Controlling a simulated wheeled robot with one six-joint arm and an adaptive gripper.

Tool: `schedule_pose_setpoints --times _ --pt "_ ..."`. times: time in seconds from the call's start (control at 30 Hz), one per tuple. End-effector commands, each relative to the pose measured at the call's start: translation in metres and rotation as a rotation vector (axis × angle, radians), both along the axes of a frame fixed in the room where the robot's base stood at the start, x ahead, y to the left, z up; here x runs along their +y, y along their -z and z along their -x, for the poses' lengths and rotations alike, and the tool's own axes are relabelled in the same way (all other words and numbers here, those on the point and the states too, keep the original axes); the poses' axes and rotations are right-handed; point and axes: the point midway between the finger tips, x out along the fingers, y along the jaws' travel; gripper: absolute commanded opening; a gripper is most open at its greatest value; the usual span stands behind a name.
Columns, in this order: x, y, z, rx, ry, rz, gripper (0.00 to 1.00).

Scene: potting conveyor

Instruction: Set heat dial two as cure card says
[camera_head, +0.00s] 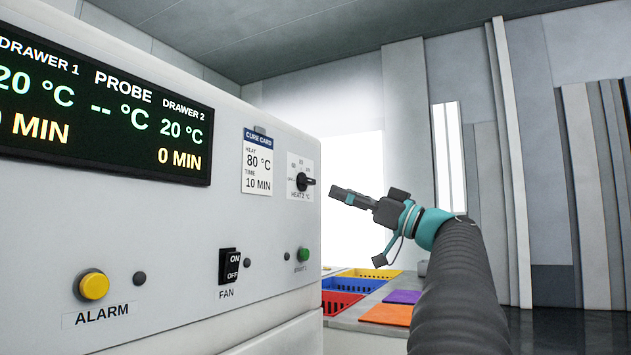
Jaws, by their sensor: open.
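The cure card (258,162) hangs on the white panel and reads heat 80 °C, time 10 MIN. Just right of it is the black heat dial two (303,181), on a white plate labelled HEAT 2 °C. OFF is at the plate's left; the other marks are too small to read surely. I cannot tell the dial's exact setting. My gripper (336,192) is open and empty, right of the dial, pointing left towards it. A gap shows between them in the picture. The display (100,105) shows drawer 2 at 20 °C and 0 MIN.
Below on the panel are a yellow alarm button (94,285), a black fan switch (229,266) and a green start button (303,254). Blue (345,289), red (340,303) and yellow (370,273) crates stand lower right. Space above my gripper is clear.

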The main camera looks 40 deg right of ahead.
Motion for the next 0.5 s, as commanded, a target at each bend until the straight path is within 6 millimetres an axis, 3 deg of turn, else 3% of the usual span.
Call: schedule_pose_setpoints --times 0.2,0.5 --pt "0.016 -0.018 -0.035 0.0 -0.004 0.001 0.69" --pt "0.025 -0.028 -0.061 0.0 -0.001 0.0 0.69"
